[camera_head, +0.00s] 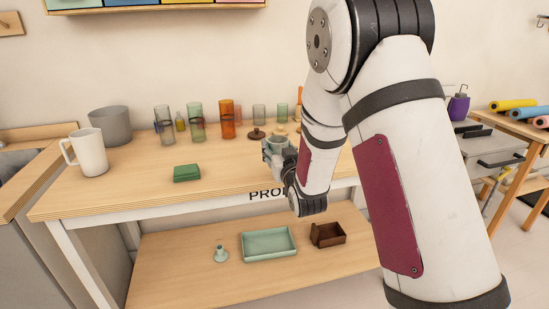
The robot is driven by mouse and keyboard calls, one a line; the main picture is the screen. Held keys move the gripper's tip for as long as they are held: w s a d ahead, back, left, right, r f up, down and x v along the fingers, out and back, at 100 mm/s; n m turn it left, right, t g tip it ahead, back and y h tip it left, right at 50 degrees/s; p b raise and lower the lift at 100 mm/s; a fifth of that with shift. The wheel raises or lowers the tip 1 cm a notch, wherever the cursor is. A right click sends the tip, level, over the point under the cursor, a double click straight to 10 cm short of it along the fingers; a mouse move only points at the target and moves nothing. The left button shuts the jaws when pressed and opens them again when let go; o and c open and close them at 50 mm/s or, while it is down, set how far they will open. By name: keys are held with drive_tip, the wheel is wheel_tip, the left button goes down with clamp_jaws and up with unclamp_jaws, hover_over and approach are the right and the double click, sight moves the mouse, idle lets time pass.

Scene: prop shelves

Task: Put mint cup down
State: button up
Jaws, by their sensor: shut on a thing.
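The mint cup (277,142) is a small pale green cup at the end of my arm, over the right half of the wooden tabletop (228,175). My gripper (273,150) is shut on it. The arm and wrist hide much of the gripper and the area right behind it. I cannot tell whether the cup touches the table or is held just above it.
A green box (187,173), a white pitcher (88,152) and a grey pot (110,126) stand to the left. Several glasses, including an orange one (227,119), line the back. The front middle is clear. The lower shelf holds a mint tray (269,244) and a brown box (328,234).

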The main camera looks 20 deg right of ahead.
drive_tip(key=shift+w+a, duration=0.2)
drive_tip(key=shift+w, duration=0.75)
drive_tip(key=shift+w+f+b, duration=0.15)
drive_tip(key=shift+f+b, duration=0.15)
drive_tip(key=shift+f, duration=1.5)
drive_tip(key=shift+f, duration=0.2)
drive_tip(key=o, duration=1.3)
drive_tip(key=shift+r, duration=0.1)
drive_tip(key=shift+s+r, duration=0.1)
drive_tip(key=shift+s, duration=0.15)
drive_tip(key=s, duration=1.1)
drive_tip(key=shift+s, duration=0.3)
